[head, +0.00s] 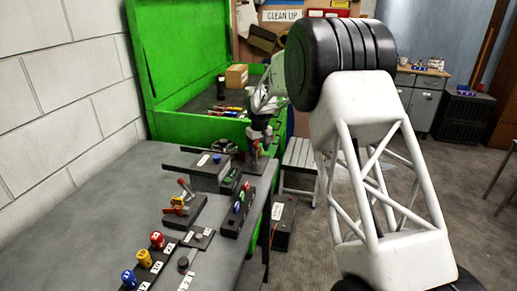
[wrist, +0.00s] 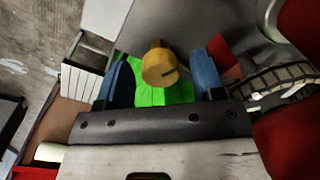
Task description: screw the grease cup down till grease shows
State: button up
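A brass-yellow round cup or knob (wrist: 158,64), which looks like the grease cup, shows in the wrist view with a dark notch on its near face. My gripper (wrist: 163,80) has its two blue fingers on either side of it, with a visible gap on both sides. The gripper is open, and I cannot tell how deep the cup sits between the fingers. In the head view my gripper (head: 261,132) is low over the far right edge of the grey bench (head: 80,215). The cup is not clear there, and no grease can be made out.
A lever fixture (head: 180,206) and red, yellow and blue knobs (head: 144,258) stand on the bench. A black block with coloured buttons (head: 236,212) lies along its right edge. An open green chest (head: 180,126) is behind. A slatted stool (head: 299,165) stands right of the bench.

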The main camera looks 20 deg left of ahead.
jog(key=shift+r, duration=0.1)
jog(key=shift+d+r, duration=0.1)
jog(key=shift+r, duration=3.75)
